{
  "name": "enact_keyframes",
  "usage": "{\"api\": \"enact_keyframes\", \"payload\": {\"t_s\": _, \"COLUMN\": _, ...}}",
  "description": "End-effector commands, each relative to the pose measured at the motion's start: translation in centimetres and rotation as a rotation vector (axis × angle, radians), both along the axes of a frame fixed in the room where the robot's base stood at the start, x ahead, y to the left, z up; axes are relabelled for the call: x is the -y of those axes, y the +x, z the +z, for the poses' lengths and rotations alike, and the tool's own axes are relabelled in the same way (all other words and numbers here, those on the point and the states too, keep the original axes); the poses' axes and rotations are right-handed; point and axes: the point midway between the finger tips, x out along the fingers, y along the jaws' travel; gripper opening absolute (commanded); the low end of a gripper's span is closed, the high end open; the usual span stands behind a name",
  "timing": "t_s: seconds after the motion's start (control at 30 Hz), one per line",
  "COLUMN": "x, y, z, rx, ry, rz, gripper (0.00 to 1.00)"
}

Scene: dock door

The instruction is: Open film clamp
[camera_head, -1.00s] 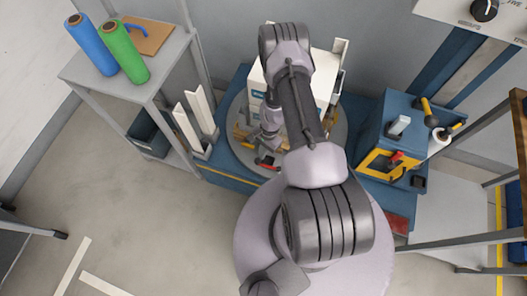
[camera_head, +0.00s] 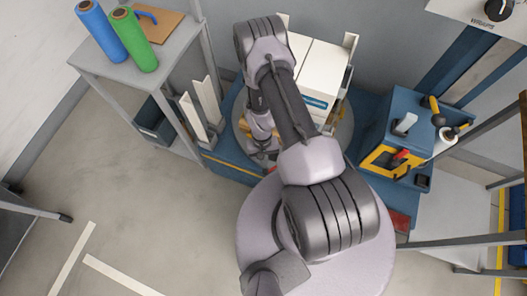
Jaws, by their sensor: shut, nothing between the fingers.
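The blue machine (camera_head: 437,122) on the right has a yellow frame (camera_head: 377,165) on its front and a red handle (camera_head: 400,156) inside it. I cannot tell for certain which part is the film clamp. A small red part (camera_head: 270,170) shows at the front edge of the round turntable (camera_head: 345,125), partly hidden by my arm. My gripper (camera_head: 262,153) points down over the front left of the turntable, close to that red part. It is shut and empty. Whether it touches anything is too small to tell.
White boxes (camera_head: 322,68) stand on the turntable behind my arm. A grey shelf (camera_head: 178,62) at left bears a blue roll (camera_head: 100,30) and a green roll (camera_head: 133,40). White corner strips (camera_head: 192,118) stand beside it. The floor (camera_head: 150,220) in front is clear.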

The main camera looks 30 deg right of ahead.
Motion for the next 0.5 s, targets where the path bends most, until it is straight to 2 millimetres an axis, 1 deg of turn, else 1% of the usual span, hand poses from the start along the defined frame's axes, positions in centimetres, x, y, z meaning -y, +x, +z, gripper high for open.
{"api": "enact_keyframes", "payload": {"t_s": 0.1, "x": -0.2, "y": -0.7, "z": 0.1, "rx": -0.001, "ry": 0.001, "rz": 0.103, "gripper": 0.00}}
{"api": "enact_keyframes", "payload": {"t_s": 0.5, "x": -0.2, "y": -2.4, "z": 0.0, "rx": -0.001, "ry": 0.000, "rz": 0.090, "gripper": 0.00}}
